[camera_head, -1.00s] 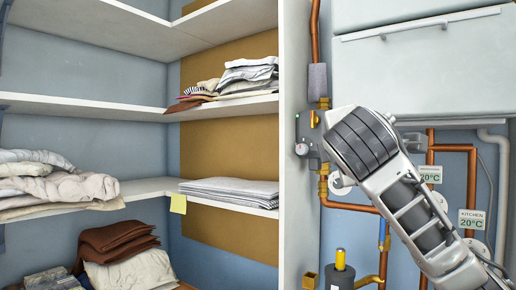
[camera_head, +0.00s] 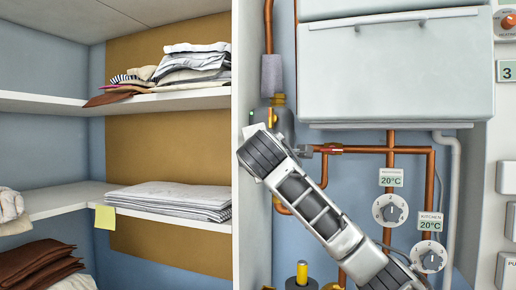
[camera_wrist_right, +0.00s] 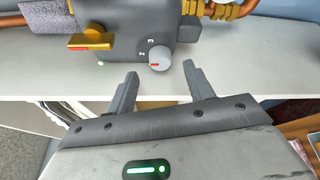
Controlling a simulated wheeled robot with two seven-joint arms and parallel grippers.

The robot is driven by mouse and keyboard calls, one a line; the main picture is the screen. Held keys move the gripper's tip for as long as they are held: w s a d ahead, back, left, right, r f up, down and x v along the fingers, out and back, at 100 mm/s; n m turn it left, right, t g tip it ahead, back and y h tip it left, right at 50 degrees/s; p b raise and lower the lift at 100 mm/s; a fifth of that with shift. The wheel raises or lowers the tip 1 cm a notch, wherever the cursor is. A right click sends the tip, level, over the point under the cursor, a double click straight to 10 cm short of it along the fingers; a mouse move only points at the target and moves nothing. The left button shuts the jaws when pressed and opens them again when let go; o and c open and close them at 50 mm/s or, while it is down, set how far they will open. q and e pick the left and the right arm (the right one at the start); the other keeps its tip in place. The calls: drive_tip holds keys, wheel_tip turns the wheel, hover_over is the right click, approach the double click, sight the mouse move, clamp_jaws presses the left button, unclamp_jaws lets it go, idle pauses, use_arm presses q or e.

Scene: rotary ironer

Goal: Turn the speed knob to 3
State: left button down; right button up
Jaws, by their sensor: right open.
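The speed knob (camera_wrist_right: 160,58) is a small light grey dial on a dark grey pump housing (camera_wrist_right: 118,42) in the right wrist view. The numbers 2 and 3 show beside it. Its red mark points to the lower left, below the 2; no number is readable there. My right gripper (camera_wrist_right: 160,79) is open, its two fingers on either side of the knob in the picture, tips just short of it or level with it. I see no contact. In the head view my right arm hides the knob. My left gripper is not in view.
A yellow lever (camera_wrist_right: 91,41) with a red stripe sits left of the knob. Copper pipes (camera_head: 360,149) and two numbered dials (camera_head: 390,210) are right of the pump. A white cabinet edge (camera_head: 251,60) and shelves with folded linen (camera_head: 170,198) are on the left.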

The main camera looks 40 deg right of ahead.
use_arm(q)
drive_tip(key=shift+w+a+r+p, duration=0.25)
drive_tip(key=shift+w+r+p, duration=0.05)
drive_tip(key=shift+p, duration=0.15)
use_arm(e)
drive_tip(key=x, duration=0.4)
drive_tip(key=shift+w+d, duration=0.15)
drive_tip(key=shift+w, duration=0.1)
drive_tip(key=shift+c, duration=0.3)
drive_tip(key=c, duration=0.9)
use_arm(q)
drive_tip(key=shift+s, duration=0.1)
